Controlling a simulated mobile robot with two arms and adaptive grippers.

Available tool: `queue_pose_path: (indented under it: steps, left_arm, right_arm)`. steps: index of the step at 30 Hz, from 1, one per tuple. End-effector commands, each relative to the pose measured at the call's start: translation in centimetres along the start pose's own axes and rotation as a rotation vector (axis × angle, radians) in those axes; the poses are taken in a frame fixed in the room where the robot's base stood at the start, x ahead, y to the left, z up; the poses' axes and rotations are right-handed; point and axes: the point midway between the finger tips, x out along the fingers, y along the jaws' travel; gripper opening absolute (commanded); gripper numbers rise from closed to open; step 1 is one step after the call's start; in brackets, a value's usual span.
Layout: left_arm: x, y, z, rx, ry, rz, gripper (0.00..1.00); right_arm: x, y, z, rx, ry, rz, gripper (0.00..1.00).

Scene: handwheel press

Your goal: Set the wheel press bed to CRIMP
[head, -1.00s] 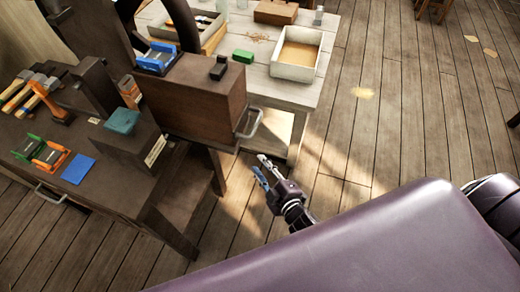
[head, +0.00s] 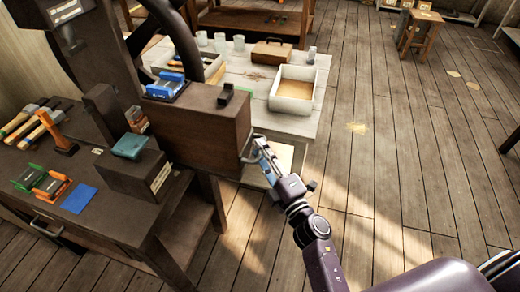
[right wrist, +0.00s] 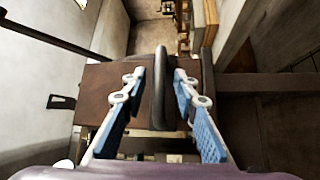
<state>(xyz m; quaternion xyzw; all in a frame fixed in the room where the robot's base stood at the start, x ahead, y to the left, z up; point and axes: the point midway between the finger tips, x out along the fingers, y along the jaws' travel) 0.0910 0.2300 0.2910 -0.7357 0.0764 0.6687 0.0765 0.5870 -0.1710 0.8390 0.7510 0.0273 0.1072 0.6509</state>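The wheel press (head: 65,50) stands at the left, with its dark handwheel (head: 178,28) partly cut off at the top. Its bed appears to be the brown box (head: 195,125), with a blue fixture on top and a metal handle (head: 248,148) on its right end. My right gripper (head: 262,152) is at this handle. In the right wrist view, the handle bar (right wrist: 159,90) stands between the two open fingers of my right gripper (right wrist: 158,80), with gaps visible on both sides. No CRIMP marking is legible. My left gripper is not in view.
The dark bench (head: 110,215) holds hammers, green and orange fixtures, a blue square (head: 79,199) and a teal pad (head: 130,146) on a labelled block. A pale table (head: 258,90) behind carries a tray (head: 296,88) and glasses.

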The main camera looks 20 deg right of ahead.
Motion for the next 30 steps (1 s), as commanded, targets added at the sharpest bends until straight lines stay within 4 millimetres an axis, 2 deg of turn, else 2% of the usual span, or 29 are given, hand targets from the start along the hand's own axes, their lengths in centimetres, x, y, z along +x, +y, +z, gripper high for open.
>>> queue_pose_path:
  steps: [4,12,20,30]
  left_arm:
    - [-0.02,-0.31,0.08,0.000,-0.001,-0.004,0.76]
    - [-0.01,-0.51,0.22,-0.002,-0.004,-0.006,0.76]
    - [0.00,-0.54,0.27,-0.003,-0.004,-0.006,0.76]
    - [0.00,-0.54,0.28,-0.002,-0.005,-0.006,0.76]
  right_arm:
    - [0.88,-0.01,-0.04,0.000,0.001,0.000,0.27]
    - [0.99,-0.02,-0.05,0.000,0.001,0.000,0.27]
    - [0.96,-0.03,-0.05,0.001,0.000,-0.001,0.00]
    - [0.93,-0.10,-0.04,0.001,0.000,-0.002,0.00]
